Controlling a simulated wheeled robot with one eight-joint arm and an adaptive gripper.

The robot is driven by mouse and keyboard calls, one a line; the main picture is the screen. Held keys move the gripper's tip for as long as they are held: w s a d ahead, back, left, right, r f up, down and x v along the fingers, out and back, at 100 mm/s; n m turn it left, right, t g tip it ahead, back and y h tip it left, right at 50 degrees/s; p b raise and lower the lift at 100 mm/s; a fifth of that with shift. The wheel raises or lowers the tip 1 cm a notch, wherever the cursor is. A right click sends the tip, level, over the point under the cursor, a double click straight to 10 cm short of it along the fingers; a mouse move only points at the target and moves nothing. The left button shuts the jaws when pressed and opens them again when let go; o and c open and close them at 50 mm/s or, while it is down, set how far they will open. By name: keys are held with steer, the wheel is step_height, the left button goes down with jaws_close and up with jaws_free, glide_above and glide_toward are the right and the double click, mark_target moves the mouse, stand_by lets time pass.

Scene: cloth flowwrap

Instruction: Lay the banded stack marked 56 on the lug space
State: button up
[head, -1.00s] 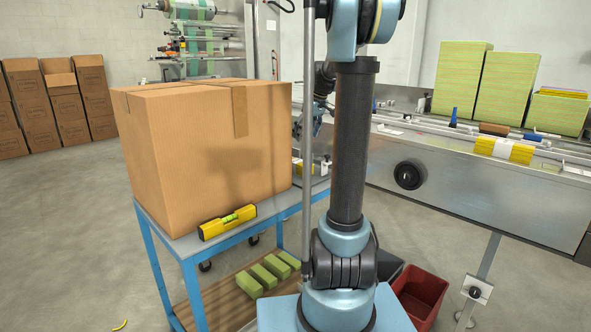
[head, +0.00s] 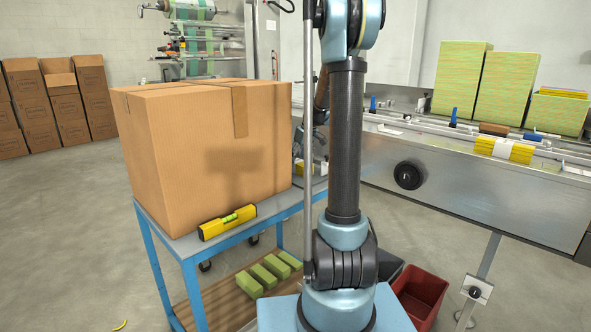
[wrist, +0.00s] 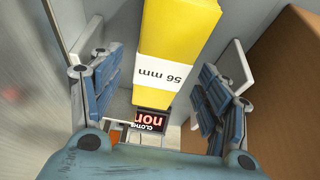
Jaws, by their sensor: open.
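The banded stack marked 56 (wrist: 180,45) is a yellow block with a white band reading "56 mm", upside down in the wrist view. My gripper (wrist: 160,82) is open, its blue-grey padded fingers on either side of the stack with gaps visible. In the head view my gripper (head: 308,150) is low behind my arm column, beside the carton at the cart's far end; the stack there is mostly hidden. The conveyor (head: 440,145) at right carries blue upright lugs (head: 452,117). I cannot tell which gap is the lug space.
A large carton (head: 205,150) and a yellow level (head: 227,222) stand on the blue cart (head: 175,238). Another yellow banded stack (head: 505,150) lies on the conveyor's near edge. A red bin (head: 420,295) is on the floor. A dark sign (wrist: 152,121) shows in the wrist view.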

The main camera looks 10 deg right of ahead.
steer(key=shift+w+a+f, duration=0.15)
steer(key=shift+w+f, duration=0.05)
steer(key=shift+f, duration=0.45)
steer(key=shift+c, duration=0.2)
steer(key=c, duration=1.1)
